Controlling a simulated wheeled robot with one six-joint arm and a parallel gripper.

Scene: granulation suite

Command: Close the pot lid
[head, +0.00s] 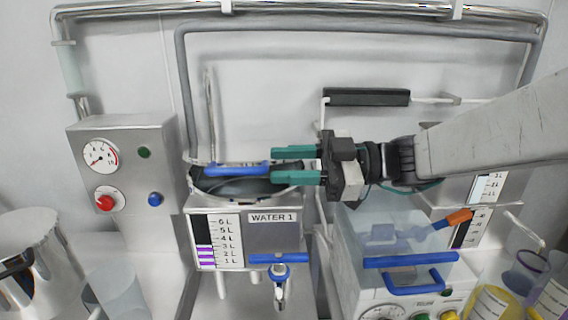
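A steel vessel labelled WATER 1 (272,232) stands left of centre in the head view, with a level scale on its front. Its round top opening (240,187) looks dark, so it appears uncovered at least in part. A blue bar handle (232,169) lies across the back of this opening; it looks like the lid handle, but the lid itself is hard to make out. My gripper (273,165) comes in from the right with two teal fingers apart. The fingertips are one above and one below the handle's right end in the picture. I cannot tell whether they touch it.
A control box with a gauge (101,156) stands left of the vessel. A steel jug (35,245) is at far left. A blue-handled tap (280,275) sticks out below the vessel. A clear-topped machine (395,265) and beakers (492,300) are at right. Pipes run behind.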

